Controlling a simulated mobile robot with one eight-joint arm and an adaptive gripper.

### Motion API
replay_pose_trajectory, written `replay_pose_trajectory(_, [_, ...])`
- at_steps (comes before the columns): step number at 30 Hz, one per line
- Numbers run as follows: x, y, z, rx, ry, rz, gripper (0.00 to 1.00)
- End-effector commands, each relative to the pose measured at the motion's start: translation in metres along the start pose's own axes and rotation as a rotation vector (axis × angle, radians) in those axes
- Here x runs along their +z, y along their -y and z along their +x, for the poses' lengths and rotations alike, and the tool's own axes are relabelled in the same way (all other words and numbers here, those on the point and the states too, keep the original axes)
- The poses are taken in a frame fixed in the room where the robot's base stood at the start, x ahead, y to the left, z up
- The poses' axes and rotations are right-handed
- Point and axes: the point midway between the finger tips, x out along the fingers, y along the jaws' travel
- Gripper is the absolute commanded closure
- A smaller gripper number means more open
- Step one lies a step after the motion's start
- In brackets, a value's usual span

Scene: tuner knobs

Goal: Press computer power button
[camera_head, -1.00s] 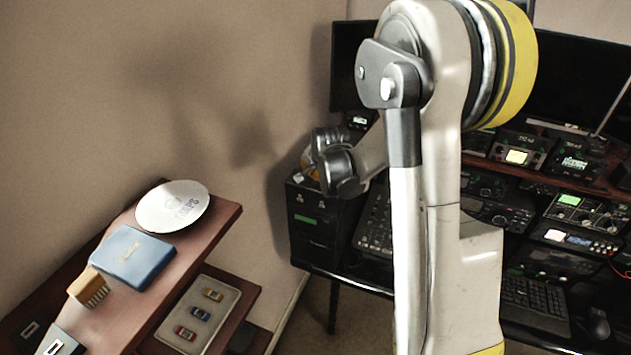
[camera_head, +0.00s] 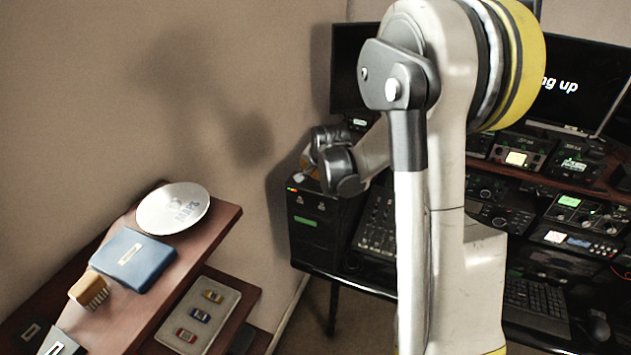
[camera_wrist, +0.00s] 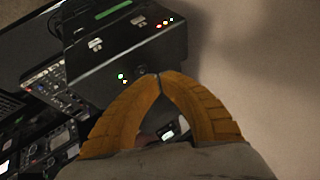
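The computer is a black tower (camera_head: 312,235) on the left end of the desk, with a green label on its front. Small lights glow at its top left edge. In the wrist view the tower (camera_wrist: 125,55) shows lit green, red and white lights. My gripper (camera_wrist: 160,76) has orange fingers that meet at the tips and hold nothing visible. The tips overlap the tower's near edge in that view; I cannot tell whether they touch it. In the head view, my wrist mostly hides the gripper above the tower. I cannot pick out the power button.
A monitor (camera_head: 570,85) behind my arm shows white text ending in "ng up". A mixer (camera_head: 377,225) stands beside the tower, with several audio units and a keyboard (camera_head: 535,305) to the right. A wooden shelf (camera_head: 222,228) holds a plate, a blue box and a brush.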

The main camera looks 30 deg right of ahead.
Motion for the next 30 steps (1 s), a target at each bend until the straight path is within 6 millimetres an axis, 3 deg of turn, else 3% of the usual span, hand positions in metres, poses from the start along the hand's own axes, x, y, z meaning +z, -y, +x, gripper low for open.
replay_pose_trajectory(13, [-0.003,0.003,-0.005,0.000,0.000,0.000,1.00])
replay_pose_trajectory(30, [-0.023,0.023,-0.042,0.000,0.000,0.000,1.00])
